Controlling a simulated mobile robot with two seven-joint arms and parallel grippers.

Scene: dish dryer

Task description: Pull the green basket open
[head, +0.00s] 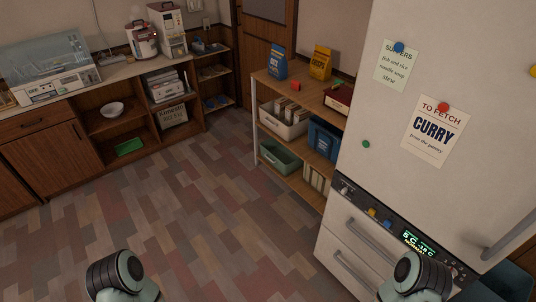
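The green basket (280,157) sits low in the open wooden shelf unit (263,99), in its left bay beneath a cream basket. It looks empty inside, and its front faces the open floor. It appears to be inside the shelf, though I cannot tell exactly how far it sits in. Only rounded parts of my two arms show at the bottom edge of the head view, far from the basket. Neither gripper can be seen.
A cream basket (283,125) sits above the green one, with a blue crate (323,138) to its right. The white fridge (440,120) stands at the right, near the shelf. Counters with cabinets (45,165) line the left. The wooden floor (190,220) between is clear.

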